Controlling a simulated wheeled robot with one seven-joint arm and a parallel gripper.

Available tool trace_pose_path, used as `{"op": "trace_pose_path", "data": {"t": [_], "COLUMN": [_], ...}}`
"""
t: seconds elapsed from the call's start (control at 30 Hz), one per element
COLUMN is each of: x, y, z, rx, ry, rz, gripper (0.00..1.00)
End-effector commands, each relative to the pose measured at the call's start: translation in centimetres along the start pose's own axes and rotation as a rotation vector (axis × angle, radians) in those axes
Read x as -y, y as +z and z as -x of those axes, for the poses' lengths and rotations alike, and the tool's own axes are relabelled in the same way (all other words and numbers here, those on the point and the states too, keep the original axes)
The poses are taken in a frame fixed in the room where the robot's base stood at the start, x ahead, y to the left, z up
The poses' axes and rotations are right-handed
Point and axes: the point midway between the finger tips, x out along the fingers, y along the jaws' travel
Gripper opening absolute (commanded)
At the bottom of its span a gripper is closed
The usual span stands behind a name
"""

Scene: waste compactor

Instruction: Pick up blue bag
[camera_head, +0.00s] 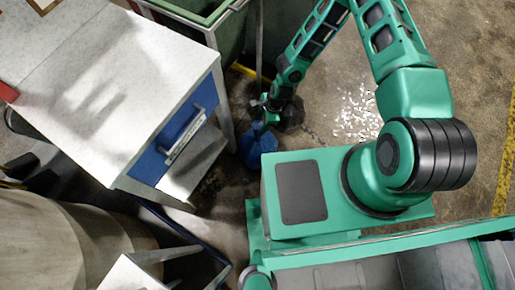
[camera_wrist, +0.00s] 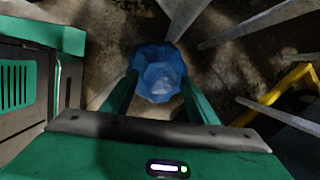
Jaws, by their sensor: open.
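The blue bag (camera_head: 257,142) is on the floor, between the workbench and my base, in the head view. In the wrist view the blue bag (camera_wrist: 158,72) lies straight ahead, with its top bunched. My gripper (camera_wrist: 157,92) is open, with one finger on each side of the bag in that view. Whether the fingers touch the bag cannot be told. In the head view my gripper (camera_head: 267,110) is at the bag's upper end, and its fingertips are hard to make out.
A white-topped workbench (camera_head: 120,75) with a blue drawer (camera_head: 185,135) stands close on the left. A green bin (camera_head: 238,35) stands behind. Metal legs (camera_wrist: 265,20) and a yellow frame (camera_wrist: 280,90) show at the right of the wrist view. Open floor (camera_head: 345,75) lies to the right.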

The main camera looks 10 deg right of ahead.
Motion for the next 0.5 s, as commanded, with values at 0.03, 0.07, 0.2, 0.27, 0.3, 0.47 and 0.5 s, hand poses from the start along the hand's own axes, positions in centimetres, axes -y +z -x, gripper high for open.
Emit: {"op": "trace_pose_path", "data": {"t": [0.03, 0.07, 0.2, 0.27, 0.3, 0.47, 0.5], "x": [-0.1, -0.1, 0.0, -0.1, -0.2, -0.1, -0.1], "y": [0.0, 0.0, 0.0, 0.1, 0.2, 0.5, 0.5], "z": [-0.5, -0.7, -1.4, -1.9, -2.4, -4.6, -5.1], "rx": [0.0, 0.0, 0.0, 0.0, 0.0, -0.001, -0.001], "ry": [0.002, 0.001, 0.001, 0.002, 0.003, 0.002, 0.002], "rz": [0.0, 0.0, 0.001, 0.001, 0.001, 0.001, 0.001], "gripper": [0.54, 0.54, 0.54, 0.54, 0.54, 0.54, 0.54]}}
